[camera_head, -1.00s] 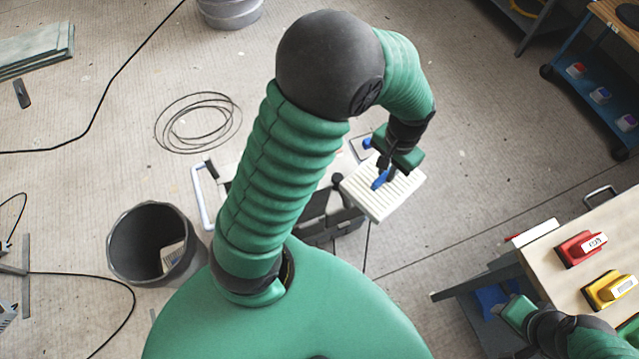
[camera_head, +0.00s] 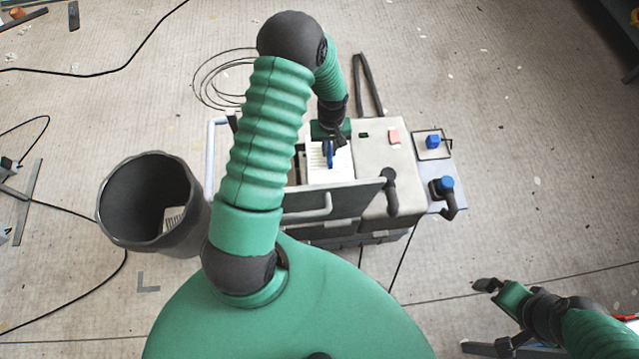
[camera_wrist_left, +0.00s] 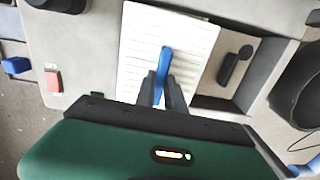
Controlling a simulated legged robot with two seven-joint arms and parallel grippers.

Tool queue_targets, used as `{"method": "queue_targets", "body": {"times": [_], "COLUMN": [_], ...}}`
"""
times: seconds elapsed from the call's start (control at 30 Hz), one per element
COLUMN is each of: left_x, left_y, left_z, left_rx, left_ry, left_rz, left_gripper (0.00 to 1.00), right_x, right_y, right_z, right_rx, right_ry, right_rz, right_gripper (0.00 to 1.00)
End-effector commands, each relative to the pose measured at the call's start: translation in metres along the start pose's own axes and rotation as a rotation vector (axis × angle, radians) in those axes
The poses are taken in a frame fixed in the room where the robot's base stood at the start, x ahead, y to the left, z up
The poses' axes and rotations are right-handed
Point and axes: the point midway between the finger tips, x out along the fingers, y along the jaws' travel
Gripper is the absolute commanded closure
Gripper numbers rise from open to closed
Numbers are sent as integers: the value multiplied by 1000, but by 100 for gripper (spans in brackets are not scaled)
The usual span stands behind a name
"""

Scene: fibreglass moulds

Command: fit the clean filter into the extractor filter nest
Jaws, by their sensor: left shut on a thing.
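My left gripper (camera_head: 330,142) is shut on the blue grip tab of the clean filter (camera_head: 343,163), a white ribbed panel. In the left wrist view the filter (camera_wrist_left: 133,50) lies under the fingers (camera_wrist_left: 162,90), its ribs showing. The filter is over the open bay of the extractor (camera_head: 372,150). The filter nest (camera_wrist_left: 212,88) shows in part as a recess beside the filter; the rest is hidden under it. I cannot tell whether the filter is seated or just above. My right gripper (camera_head: 487,286) is away at lower right; its jaw opening is unclear.
An open grey flap (camera_head: 350,193) with a handle stands at the extractor's near side. A dark bin (camera_head: 115,215) left of it holds a ribbed panel (camera_head: 173,217). A blue knob (camera_head: 433,141) and black hoses sit at the extractor's right.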

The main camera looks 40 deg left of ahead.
Motion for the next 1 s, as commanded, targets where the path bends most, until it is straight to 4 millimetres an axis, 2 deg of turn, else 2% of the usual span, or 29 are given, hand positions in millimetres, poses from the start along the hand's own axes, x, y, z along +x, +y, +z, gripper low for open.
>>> {"method": "queue_targets", "body": {"times": [0.03,0.17,0.3,0.47,0.6,0.8,0.83,1.0], "left_x": [15,35,67,89,114,116,116,116], "left_y": [-4,-6,-6,-7,-7,-6,-6,-6], "left_z": [-2,-2,-3,-4,-4,-5,-4,-4], "left_rx": [-23,-45,-45,-43,-43,-42,-42,-42], "left_ry": [1,1,-1,-2,-3,1,1,0], "left_rz": [2,2,2,4,4,4,4,4], "left_gripper": [100,100,100,100,100,100,85,64], "right_x": [11,17,25,30,38,37,37,37], "right_y": [0,0,0,0,0,0,0,0], "right_z": [2,4,6,7,9,9,9,9], "right_rx": [0,0,1,1,0,0,0,1], "right_ry": [1,2,2,1,1,1,1,1], "right_rz": [0,0,0,0,0,0,0,0], "right_gripper": [0,0,0,0,0,0,0,0]}}
